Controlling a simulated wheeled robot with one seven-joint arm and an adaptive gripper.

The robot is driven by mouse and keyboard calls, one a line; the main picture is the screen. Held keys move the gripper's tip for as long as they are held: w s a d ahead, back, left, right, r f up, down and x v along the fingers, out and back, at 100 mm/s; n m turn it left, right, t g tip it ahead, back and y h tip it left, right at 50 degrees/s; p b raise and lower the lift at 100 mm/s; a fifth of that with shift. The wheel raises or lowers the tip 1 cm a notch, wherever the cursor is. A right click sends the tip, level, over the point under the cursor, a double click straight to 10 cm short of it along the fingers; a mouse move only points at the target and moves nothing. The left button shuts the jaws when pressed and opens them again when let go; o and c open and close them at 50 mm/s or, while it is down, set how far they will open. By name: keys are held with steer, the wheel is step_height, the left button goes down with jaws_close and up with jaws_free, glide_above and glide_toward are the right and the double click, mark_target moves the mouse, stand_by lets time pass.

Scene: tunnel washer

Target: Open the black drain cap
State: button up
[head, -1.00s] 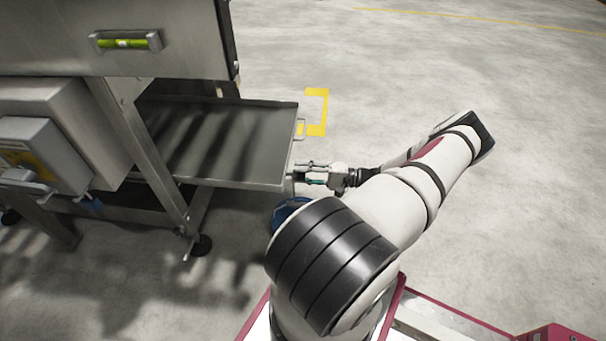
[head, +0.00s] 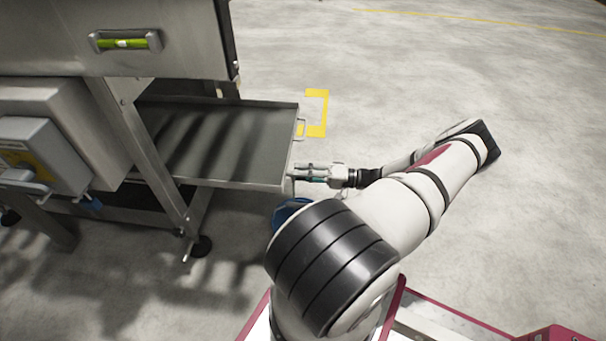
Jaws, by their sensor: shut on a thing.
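My gripper (head: 300,172) is at the right end of the steel tray (head: 222,148), close to its near corner. It reaches in from the right, roughly level, with its fingers pointing left at the tray's end wall. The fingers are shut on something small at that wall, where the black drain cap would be. The cap itself cannot be made out; the fingers and the tray edge hide it. I cannot tell how far it is turned or opened.
A blue bucket (head: 284,213) stands on the floor below the tray corner, partly hidden by my arm. The washer's steel leg (head: 150,150) and grey box (head: 42,155) are left. The floor at right is clear.

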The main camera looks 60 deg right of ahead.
steer(key=o, duration=1.2)
steer(key=shift+c, duration=0.2)
steer(key=shift+s, duration=0.1)
steer(key=v, duration=1.1)
steer(key=shift+s+d, duration=0.15)
steer(key=shift+s, duration=0.2)
steer(key=shift+f, duration=0.1)
